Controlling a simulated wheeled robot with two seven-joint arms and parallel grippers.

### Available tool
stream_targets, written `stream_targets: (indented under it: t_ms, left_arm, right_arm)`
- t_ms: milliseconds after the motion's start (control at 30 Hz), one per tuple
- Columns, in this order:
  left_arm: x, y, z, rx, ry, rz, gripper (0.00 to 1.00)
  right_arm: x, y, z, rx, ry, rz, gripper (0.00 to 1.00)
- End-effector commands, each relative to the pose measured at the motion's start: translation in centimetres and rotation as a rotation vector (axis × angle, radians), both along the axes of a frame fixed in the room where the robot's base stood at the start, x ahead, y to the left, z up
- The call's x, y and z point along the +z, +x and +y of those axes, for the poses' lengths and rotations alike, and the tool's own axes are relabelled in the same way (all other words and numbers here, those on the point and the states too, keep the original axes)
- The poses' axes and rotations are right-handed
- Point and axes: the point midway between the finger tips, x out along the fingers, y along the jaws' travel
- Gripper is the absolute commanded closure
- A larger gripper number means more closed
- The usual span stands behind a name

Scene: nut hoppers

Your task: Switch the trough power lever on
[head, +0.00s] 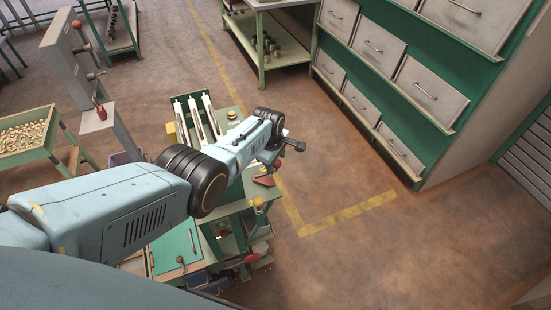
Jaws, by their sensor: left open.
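My left arm reaches in from the left, over the green machine (232,207). My left gripper (290,146) is at its far right side, open, with nothing seen between its fingers. Several pale narrow troughs (197,118) stand at the back of the machine, left of my wrist. I cannot tell which control is the trough power lever. A yellow knob (258,202) and a red handle (250,258) are on the machine's front right, below the gripper and apart from it. My arm hides the machine's middle.
A grey post (75,60) with handles and a red lever (100,109) stands at left, beside a bin of brass-coloured nuts (25,136). A green cabinet with grey drawers (430,85) stands at right. The floor (385,240) between cabinet and machine is clear, with yellow lines.

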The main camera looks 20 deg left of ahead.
Motion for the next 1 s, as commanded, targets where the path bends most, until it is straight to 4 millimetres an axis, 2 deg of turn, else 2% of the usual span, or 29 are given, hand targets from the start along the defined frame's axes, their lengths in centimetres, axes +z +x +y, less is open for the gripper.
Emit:
stream_targets:
  t_ms: [167, 500, 667, 1000]
  left_arm:
    - [0.7, -0.2, 0.0, 0.000, 0.000, 0.002, 0.50]
    - [5.8, -1.1, 0.3, 0.001, 0.000, -0.001, 0.50]
    - [8.2, -1.6, 0.4, 0.001, -0.001, -0.002, 0.50]
    - [12.2, -2.3, 0.6, 0.001, 0.000, -0.002, 0.50]
  right_arm:
    - [0.8, 0.0, 0.0, 0.000, 0.000, 0.000, 0.64]
    - [4.4, 0.0, 0.0, 0.000, 0.000, 0.000, 0.64]
    - [5.3, 0.0, 0.0, 0.000, 0.000, 0.000, 0.64]
    - [5.4, 0.0, 0.0, 0.000, 0.000, 0.000, 0.64]
